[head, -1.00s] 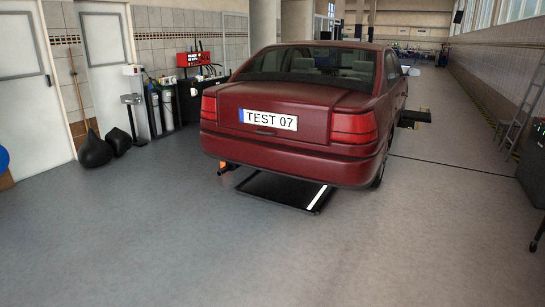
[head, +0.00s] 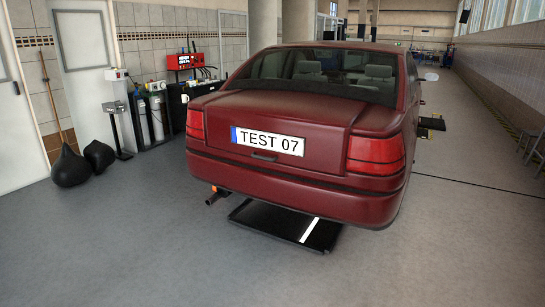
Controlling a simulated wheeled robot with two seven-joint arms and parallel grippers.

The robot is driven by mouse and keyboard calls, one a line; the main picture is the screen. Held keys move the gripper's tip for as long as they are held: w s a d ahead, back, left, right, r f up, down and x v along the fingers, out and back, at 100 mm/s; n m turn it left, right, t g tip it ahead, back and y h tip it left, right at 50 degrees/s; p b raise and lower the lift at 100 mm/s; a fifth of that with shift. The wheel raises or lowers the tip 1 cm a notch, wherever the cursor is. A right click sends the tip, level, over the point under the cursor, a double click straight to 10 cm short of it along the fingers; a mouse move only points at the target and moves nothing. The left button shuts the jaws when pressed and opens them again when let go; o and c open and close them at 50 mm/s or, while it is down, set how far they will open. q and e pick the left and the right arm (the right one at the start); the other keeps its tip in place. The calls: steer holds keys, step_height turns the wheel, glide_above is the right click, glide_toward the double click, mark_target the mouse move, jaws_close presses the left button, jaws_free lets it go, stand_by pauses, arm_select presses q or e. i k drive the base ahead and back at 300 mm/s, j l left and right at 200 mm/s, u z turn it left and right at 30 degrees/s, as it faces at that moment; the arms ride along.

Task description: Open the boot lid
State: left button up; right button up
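The boot lid (head: 306,109) of a dark red car (head: 240,172) faces me in the head view, a little right of centre. The lid is shut and carries a white plate (head: 267,141) reading TEST 07. A small dark handle recess (head: 264,157) sits just below the plate. The car's rear is still some distance ahead of me. Neither of my grippers shows in the view.
A black platform with a white stripe (head: 285,226) lies under the car's rear, and an exhaust pipe (head: 217,197) sticks out at left. Black sacks (head: 70,168) and a workshop bench (head: 181,103) stand left. The grey floor (head: 130,250) before the car is clear.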

mark_target(305, 131)
steer(key=i, duration=1.65)
steer(key=i+l+u, duration=0.1)
steer(key=i, duration=1.5)
steer(key=i+l+u, duration=0.2)
steer(key=i, duration=0.45)
